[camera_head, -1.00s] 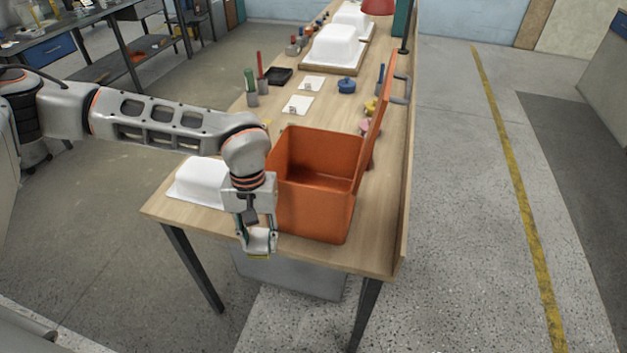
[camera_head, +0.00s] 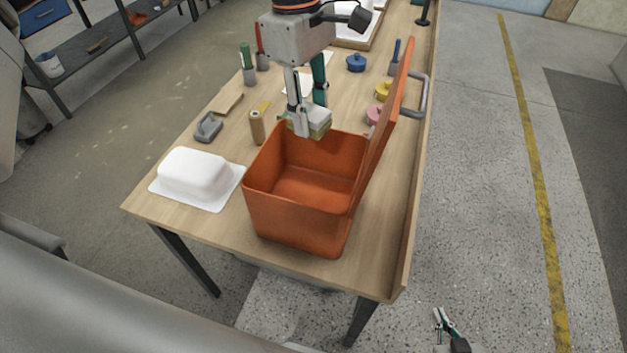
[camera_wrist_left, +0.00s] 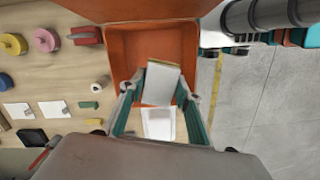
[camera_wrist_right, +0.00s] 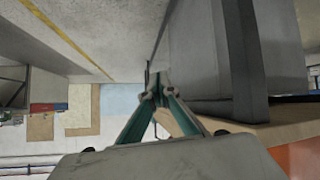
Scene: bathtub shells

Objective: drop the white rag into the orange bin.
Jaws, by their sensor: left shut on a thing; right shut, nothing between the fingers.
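The orange bin (camera_head: 298,222) stands open on the near end of the wooden workbench, its lid (camera_head: 388,105) raised on the right side. My left gripper (camera_head: 311,112) hangs above the far side of the bin's opening. It is shut on the white rag (camera_head: 321,121), a small flat whitish bundle with a yellow-green edge. In the left wrist view the rag (camera_wrist_left: 161,82) sits between the fingers, in front of the bin's inside (camera_wrist_left: 135,52). My right gripper (camera_head: 440,320) is low at the bottom right, off the bench; its fingertips (camera_wrist_right: 155,88) meet with nothing between them.
A white tub shell (camera_head: 195,172) lies on the bench left of the bin. The floor right of the bench is clear.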

